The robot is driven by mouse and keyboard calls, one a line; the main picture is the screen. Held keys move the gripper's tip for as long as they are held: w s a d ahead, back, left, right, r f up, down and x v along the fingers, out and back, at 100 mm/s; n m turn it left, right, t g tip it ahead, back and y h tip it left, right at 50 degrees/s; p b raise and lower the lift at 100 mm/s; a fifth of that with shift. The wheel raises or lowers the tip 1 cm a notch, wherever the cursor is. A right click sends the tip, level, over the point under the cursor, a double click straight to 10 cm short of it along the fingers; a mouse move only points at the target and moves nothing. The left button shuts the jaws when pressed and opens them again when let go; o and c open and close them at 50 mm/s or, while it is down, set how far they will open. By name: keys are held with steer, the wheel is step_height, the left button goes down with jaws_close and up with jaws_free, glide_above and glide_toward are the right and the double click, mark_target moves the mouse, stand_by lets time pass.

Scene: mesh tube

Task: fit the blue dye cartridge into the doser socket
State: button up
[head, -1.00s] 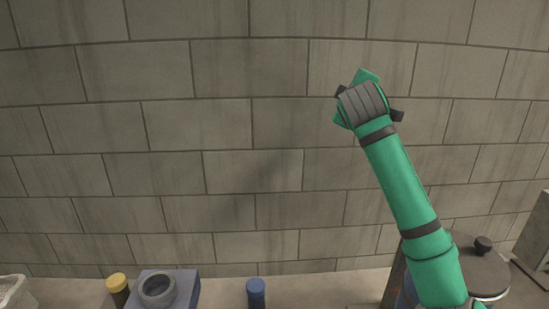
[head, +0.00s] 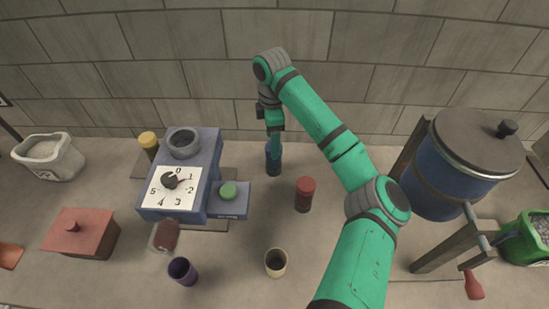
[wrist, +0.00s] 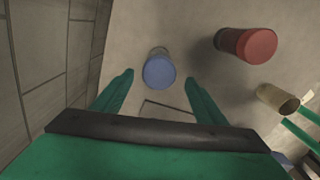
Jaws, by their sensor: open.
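The blue dye cartridge (head: 273,160) stands upright on the bench right of the doser; its round blue top shows in the wrist view (wrist: 159,72). My gripper (head: 274,136) points down directly over it, open and empty. In the wrist view, the two green fingers (wrist: 159,80) lie apart, one on each side of the cartridge top. I cannot tell whether the fingertips reach below that top. The doser (head: 211,165) is a blue box with a numbered dial. A grey ring-shaped socket (head: 184,140) sits on its top, and its hole looks empty.
A red cartridge (head: 305,194) stands right of the blue one; a yellow-capped one (head: 148,142) stands beside the doser. A green button (head: 228,190) juts from the doser's right side. Cups (head: 276,263) stand in front. A large blue tank (head: 450,170) is at right. A block wall stands behind.

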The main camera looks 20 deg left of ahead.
steer(key=f, duration=0.8)
steer(key=shift+w+d+f, duration=0.1)
steer(key=shift+w+d, duration=0.05)
steer(key=shift+w, duration=0.05)
steer(key=c, duration=1.2)
steer(key=shift+w, duration=0.15)
